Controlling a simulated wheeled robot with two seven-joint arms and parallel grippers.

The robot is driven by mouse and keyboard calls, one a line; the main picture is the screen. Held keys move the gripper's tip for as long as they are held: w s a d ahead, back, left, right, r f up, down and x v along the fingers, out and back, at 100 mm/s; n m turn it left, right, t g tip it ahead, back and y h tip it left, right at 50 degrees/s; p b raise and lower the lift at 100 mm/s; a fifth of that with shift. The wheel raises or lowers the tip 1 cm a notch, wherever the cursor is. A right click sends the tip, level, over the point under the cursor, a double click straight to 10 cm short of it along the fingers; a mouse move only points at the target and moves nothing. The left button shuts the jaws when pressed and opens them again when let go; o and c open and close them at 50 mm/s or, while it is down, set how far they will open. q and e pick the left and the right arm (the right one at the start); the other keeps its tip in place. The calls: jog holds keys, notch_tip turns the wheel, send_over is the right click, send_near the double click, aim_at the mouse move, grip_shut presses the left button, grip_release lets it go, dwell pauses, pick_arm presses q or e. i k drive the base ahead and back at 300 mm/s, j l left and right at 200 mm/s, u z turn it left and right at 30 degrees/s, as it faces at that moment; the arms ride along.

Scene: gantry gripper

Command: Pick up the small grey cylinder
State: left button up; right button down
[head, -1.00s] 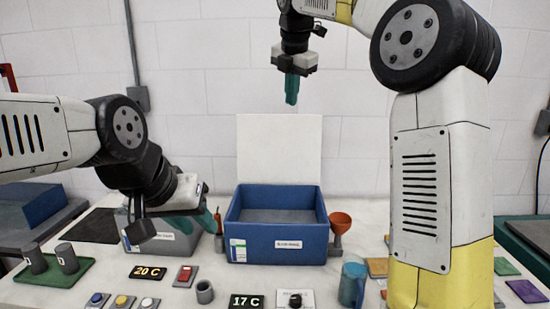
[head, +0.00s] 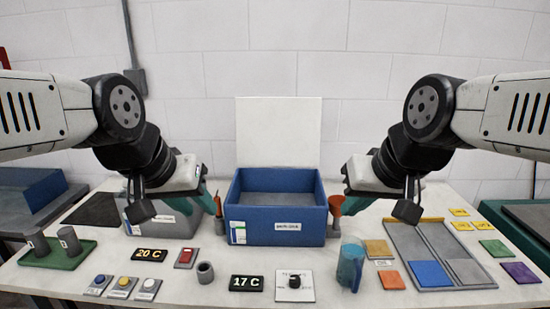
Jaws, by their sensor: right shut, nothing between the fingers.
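A small grey hollow cylinder (head: 205,272) stands upright on the white table, in front of the blue box. Two taller dark grey cylinders (head: 68,241) stand on a green tray (head: 60,258) at the far left. My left gripper (head: 211,203) hangs above the table just left of the blue box, behind and above the small cylinder. Whether its teal fingers are apart is not clear. My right gripper (head: 351,205) hangs right of the box, shut and empty. Neither gripper touches a grey cylinder.
Displays (head: 246,284), a red switch (head: 186,256) and several buttons (head: 123,287) surround the small cylinder. A divided grey tray (head: 433,236) lies at right.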

aim_at(66, 235)
jog(key=u, duration=1.7)
